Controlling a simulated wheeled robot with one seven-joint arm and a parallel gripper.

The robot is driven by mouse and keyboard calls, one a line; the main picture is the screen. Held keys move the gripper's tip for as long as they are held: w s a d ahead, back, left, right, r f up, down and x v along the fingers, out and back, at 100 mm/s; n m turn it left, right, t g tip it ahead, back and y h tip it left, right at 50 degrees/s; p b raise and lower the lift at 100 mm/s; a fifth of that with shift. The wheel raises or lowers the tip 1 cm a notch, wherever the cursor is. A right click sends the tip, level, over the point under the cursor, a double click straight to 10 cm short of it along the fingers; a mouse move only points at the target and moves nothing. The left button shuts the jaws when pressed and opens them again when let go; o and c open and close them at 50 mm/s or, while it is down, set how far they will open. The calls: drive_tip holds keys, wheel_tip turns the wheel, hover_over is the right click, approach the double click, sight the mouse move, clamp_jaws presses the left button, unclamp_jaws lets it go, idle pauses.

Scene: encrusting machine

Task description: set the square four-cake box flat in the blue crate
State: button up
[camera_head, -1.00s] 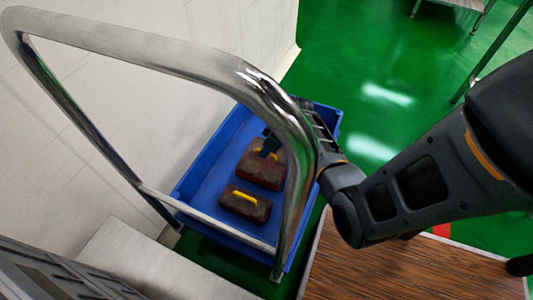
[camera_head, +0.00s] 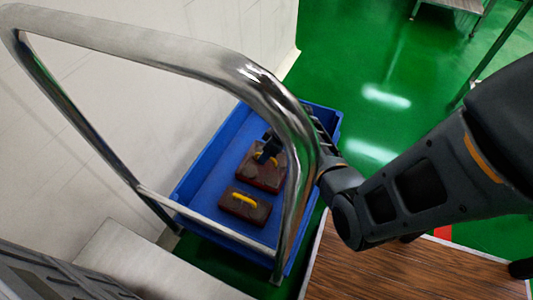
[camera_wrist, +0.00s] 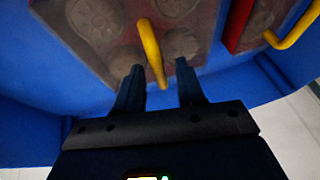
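The square four-cake box (camera_head: 258,176), dark reddish-brown with a yellow handle, lies in the blue crate (camera_head: 200,170) and looks flat on its floor. In the wrist view the box (camera_wrist: 118,22) shows round cakes under a clear top, and its yellow handle (camera_wrist: 150,45) stands between my fingertips. My gripper (camera_wrist: 159,66) is open, with gaps between both fingers and the handle. In the head view my gripper (camera_head: 268,150) is over the far part of the box and hides some of it.
A smaller box (camera_head: 240,208) with a yellow handle lies in the crate, nearer the camera. A curved steel trolley handle (camera_head: 160,60) rises in front of the crate. A white wall is at left, and a wooden surface (camera_head: 400,270) at lower right.

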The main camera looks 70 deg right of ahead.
drive_tip(key=p+v, duration=0.4)
drive_tip(key=v, duration=0.8)
idle(0.7)
